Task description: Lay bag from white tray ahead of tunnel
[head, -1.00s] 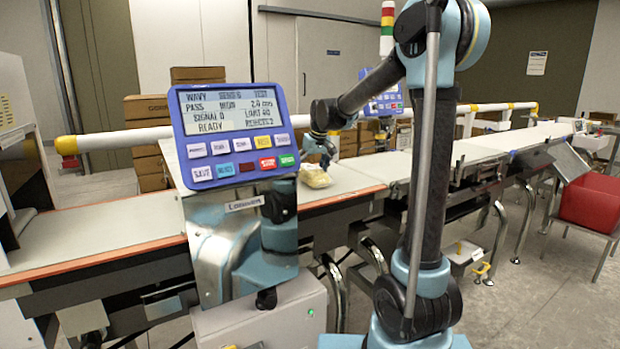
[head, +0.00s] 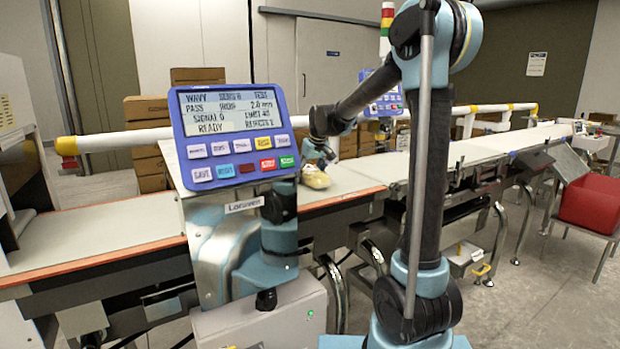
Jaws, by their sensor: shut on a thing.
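A small yellowish bag (head: 317,181) is on or just above the pale belt (head: 352,176), just right of the blue control panel. My gripper (head: 318,163) reaches down onto the bag from above and is shut on it. The fingertips are small and partly hidden against the bag. I cannot tell whether the bag's underside touches the belt. The tunnel appears to be the housing behind the control panel (head: 238,137), which hides most of it. I cannot make out a white tray.
The belt runs left (head: 80,236) and right (head: 490,150) of the panel. A white guard rail (head: 120,140) runs behind it. Brown cartons (head: 150,167) stand beyond. A red bin (head: 590,203) is at the far right.

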